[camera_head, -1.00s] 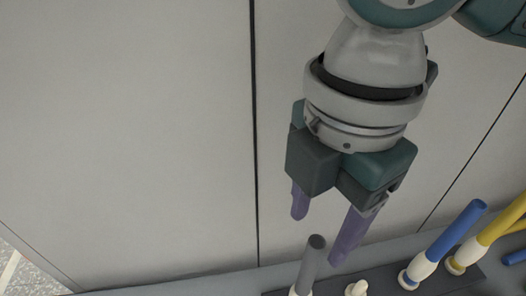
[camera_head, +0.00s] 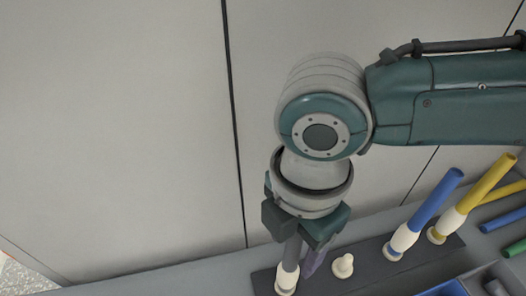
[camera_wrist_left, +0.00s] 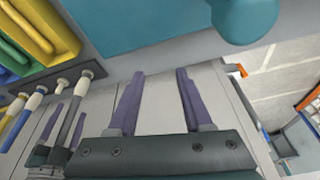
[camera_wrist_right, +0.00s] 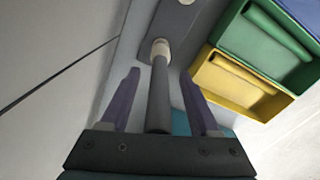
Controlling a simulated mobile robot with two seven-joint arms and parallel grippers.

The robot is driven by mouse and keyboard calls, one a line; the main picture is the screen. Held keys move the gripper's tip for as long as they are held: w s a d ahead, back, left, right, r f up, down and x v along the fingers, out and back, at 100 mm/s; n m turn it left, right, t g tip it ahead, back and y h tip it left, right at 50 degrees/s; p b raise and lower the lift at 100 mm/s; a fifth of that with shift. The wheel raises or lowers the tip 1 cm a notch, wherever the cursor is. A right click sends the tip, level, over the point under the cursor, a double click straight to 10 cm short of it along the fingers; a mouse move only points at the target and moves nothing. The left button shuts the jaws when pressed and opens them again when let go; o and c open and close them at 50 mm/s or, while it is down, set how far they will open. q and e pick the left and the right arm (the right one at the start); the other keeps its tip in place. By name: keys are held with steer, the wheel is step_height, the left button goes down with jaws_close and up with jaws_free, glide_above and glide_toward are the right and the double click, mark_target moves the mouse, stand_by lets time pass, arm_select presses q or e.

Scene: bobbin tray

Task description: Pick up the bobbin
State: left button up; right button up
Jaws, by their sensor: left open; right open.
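The task's bobbin is not singled out by the task's words; a grey rod (camera_head: 292,252) with a white lower end stands on a dark strip (camera_head: 372,262) in the head view. My right gripper (camera_wrist_right: 159,72) is open, and in the right wrist view this grey rod (camera_wrist_right: 160,98) stands between its two purple fingers, with gaps visible on both sides. A blue rod (camera_head: 436,197) and a yellow rod (camera_head: 487,182) with white lower ends stand farther right on the strip. My left gripper (camera_wrist_left: 160,72) is open and empty in the left wrist view; the head view does not show it.
A small white knob (camera_head: 343,265) stands on the strip just right of the grey rod. A yellow bin (camera_wrist_right: 240,84) and a green bin (camera_wrist_right: 262,42) lie to the right in the right wrist view. The grey table edge (camera_head: 170,268) left of the strip is clear.

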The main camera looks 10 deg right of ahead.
jaws_close()
stand_by(0.3)
stand_by(1.0)
